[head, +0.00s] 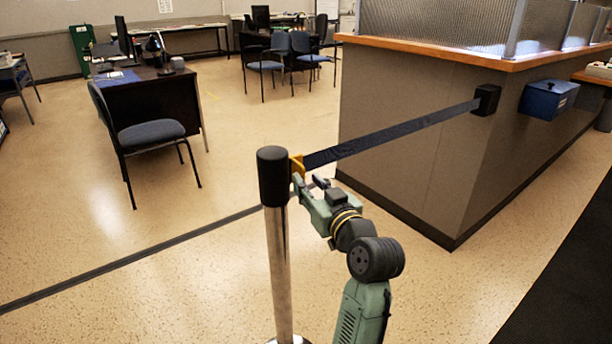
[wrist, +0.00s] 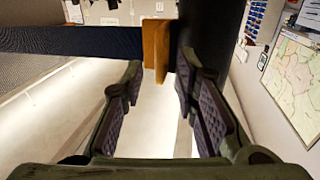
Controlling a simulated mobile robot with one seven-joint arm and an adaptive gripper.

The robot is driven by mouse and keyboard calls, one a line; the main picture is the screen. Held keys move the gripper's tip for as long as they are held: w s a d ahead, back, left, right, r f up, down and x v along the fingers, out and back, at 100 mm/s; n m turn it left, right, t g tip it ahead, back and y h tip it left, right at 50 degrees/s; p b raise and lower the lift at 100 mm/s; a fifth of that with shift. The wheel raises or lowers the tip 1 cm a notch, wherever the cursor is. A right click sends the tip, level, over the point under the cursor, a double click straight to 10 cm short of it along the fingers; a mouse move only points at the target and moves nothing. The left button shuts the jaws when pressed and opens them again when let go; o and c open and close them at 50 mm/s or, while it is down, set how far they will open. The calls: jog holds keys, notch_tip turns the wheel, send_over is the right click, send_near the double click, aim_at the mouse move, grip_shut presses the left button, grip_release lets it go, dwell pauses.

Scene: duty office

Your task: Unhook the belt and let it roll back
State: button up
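The dark blue belt (head: 390,135) is stretched from a black wall unit (head: 487,100) on the counter's side to the black-topped post (head: 272,176). Its orange end clip (head: 297,164) sits against the post's head, and the belt is taut. My gripper (head: 308,182) is beside the post, just below the clip. In the wrist view my gripper (wrist: 160,66) is open, with its two padded fingers apart. There the orange clip (wrist: 156,45) shows just beyond the fingertips, between the belt (wrist: 70,41) and the dark post (wrist: 208,35). I see no clear contact.
A tall counter (head: 420,130) with a wooden top stands at right, with a blue box (head: 548,99) on its side. A chair (head: 145,135) and desk (head: 150,95) stand at left. A dark strip (head: 130,256) crosses the floor. The floor between chair and counter is clear.

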jog(key=shift+x, duration=1.15)
jog(key=shift+c, duration=0.6)
grip_shut()
jog(key=shift+d, duration=0.1)
